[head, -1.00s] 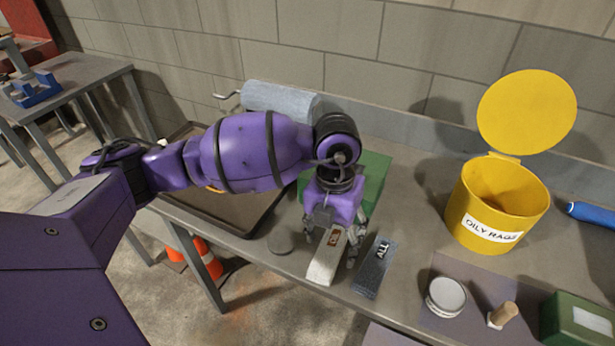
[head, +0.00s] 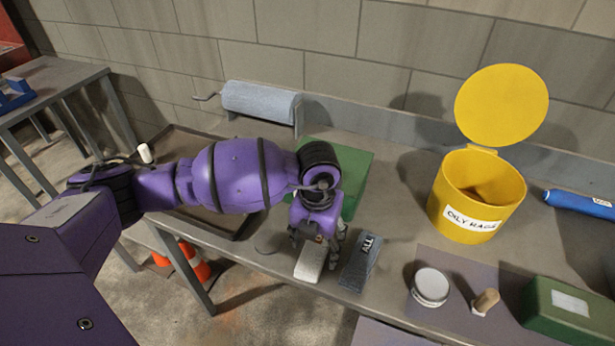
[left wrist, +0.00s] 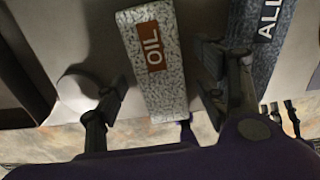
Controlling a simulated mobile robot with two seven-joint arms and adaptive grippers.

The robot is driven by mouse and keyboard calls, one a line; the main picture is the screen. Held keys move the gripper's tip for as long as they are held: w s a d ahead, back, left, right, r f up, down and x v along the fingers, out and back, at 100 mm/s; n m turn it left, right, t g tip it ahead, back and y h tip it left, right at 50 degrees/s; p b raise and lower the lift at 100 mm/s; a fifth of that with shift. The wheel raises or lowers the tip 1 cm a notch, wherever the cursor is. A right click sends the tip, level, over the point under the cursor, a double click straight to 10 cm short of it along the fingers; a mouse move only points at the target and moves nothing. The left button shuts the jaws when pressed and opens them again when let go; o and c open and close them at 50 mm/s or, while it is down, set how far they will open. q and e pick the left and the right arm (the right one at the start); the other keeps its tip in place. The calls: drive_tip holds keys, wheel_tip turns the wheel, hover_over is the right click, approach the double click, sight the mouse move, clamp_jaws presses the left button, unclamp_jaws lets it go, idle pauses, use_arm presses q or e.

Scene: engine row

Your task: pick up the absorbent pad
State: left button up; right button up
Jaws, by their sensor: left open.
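A pale speckled absorbent pad (head: 310,264) lies at the front of the bench, partly hidden under my left gripper (head: 317,240). In the left wrist view the pad (left wrist: 160,88) has a brown label reading OIL. My left gripper (left wrist: 163,85) is open there, with one finger on each side of the pad and gaps between. A grey-blue pad (head: 357,272) marked ALL lies just right of it; it also shows at the upper right of the left wrist view (left wrist: 262,50). My right gripper is not in view.
A green mat or box (head: 352,170) is behind the gripper. A dark tray (head: 240,228) is under my left arm. A yellow OILY RAGS bin (head: 450,205), a white-lidded jar (head: 431,285) and a green box (head: 570,312) stand to the right. A blue roll (head: 262,103) is at the back.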

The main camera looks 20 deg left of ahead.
use_arm(q)
drive_tip(key=shift+r, duration=0.1)
drive_tip(key=shift+c, duration=0.5)
drive_tip(key=c, duration=1)
drive_tip(key=shift+w+r, duration=0.1)
drive_tip(key=shift+c, duration=0.2)
